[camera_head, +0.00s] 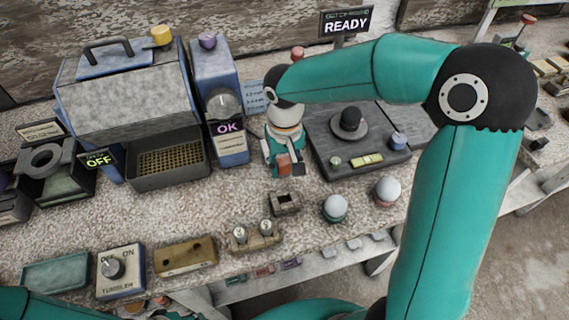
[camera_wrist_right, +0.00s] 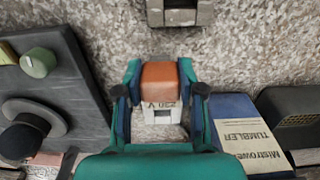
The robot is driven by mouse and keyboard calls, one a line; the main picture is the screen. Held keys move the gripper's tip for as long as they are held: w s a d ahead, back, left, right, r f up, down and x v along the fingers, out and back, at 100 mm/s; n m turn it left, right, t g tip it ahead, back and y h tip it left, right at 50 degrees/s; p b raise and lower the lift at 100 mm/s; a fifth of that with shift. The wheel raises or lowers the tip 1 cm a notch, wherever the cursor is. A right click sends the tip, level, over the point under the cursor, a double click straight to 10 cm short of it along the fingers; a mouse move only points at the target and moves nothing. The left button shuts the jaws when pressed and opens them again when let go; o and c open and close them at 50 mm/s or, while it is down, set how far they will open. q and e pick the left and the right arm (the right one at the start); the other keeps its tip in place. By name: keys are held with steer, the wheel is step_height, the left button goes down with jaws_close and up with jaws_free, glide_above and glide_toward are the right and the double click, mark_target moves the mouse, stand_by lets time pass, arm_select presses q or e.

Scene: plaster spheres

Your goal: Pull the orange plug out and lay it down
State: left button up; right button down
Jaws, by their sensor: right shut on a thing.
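The orange plug (camera_head: 284,163) is between the fingers of my right gripper (camera_head: 284,168), near the middle of the bench. In the right wrist view the orange plug (camera_wrist_right: 159,82) is a rounded block with teal fingers on both sides. My right gripper (camera_wrist_right: 160,92) is shut on it. A whitish block marked 230 V (camera_wrist_right: 163,112) shows directly against the plug. I cannot tell whether the plug is still seated in it or clear of it. Part of my left arm crosses the lower left of the head view, but its gripper is not visible.
A small dark square holder (camera_head: 285,203) stands just in front, with bare bench around it. A blue tumbler box (camera_head: 232,147) stands to the left, and a dark control panel (camera_head: 330,150) to the right. Two pale spheres (camera_head: 335,207) (camera_head: 387,190) sit near the front edge.

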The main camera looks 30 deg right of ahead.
steer(key=shift+f+b, duration=0.55)
steer(key=shift+f, duration=0.1)
stand_by(0.4)
steer(key=c, duration=0.6)
jaws_free()
steer(key=shift+r+p, duration=1.55)
steer(key=shift+r, duration=0.5)
